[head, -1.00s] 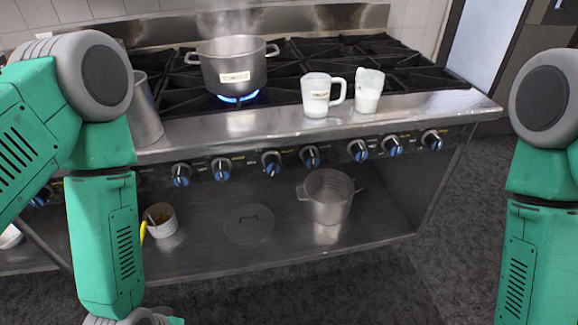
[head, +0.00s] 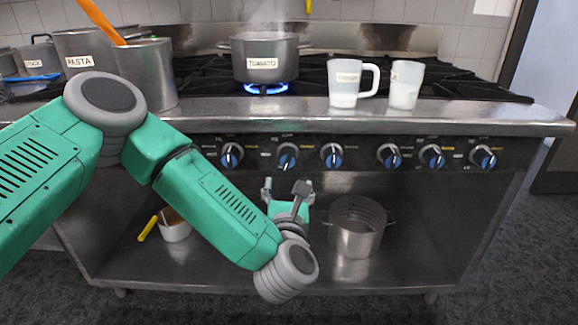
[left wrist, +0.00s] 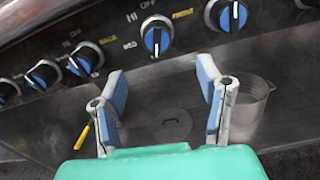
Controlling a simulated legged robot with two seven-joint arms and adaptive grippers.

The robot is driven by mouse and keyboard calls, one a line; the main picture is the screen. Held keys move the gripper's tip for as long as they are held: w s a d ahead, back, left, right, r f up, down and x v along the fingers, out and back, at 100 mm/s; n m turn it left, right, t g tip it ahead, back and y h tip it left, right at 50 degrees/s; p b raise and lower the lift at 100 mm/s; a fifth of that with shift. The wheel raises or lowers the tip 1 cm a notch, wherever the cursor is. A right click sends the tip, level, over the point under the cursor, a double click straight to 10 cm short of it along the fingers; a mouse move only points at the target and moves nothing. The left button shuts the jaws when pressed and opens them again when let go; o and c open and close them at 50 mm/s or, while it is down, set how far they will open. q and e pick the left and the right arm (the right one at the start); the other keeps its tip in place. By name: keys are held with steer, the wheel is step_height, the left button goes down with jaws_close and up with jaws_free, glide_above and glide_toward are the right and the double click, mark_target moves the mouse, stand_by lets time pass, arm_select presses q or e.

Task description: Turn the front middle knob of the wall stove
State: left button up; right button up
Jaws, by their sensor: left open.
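The wall stove (head: 400,116) has a row of knobs with blue faces and white pointer lines along its dark front panel. One knob (head: 287,155) stands just above my left gripper (head: 287,188). A label that seems to read FRONT is beside it. In the left wrist view the same knob (left wrist: 157,36) lies ahead, above the gap between the fingers. My left gripper, also in the left wrist view (left wrist: 161,75), is open and empty, apart from the knob. Another knob (head: 333,155) is to its right. My right gripper is out of view.
A steaming TOMATO pot (head: 265,60) stands over a blue flame. A pot (head: 356,230) and a small container with a yellow handle (head: 173,228) sit on the lower shelf.

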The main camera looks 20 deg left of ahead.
mark_target(286, 165)
arm_select(q)
steer(key=x, duration=0.3)
steer(key=b+x, duration=0.1)
steer(key=x, duration=0.3)
steer(key=b+x, duration=0.1)
steer(key=x, duration=0.2)
steer(key=shift+a+f, duration=0.15)
steer(key=shift+a, duration=0.2)
steer(key=shift+w, duration=0.65)
steer(key=shift+w+d, duration=0.1)
steer(key=shift+w, duration=0.05)
steer(key=shift+c, duration=0.4)
steer(key=c, duration=1.1)
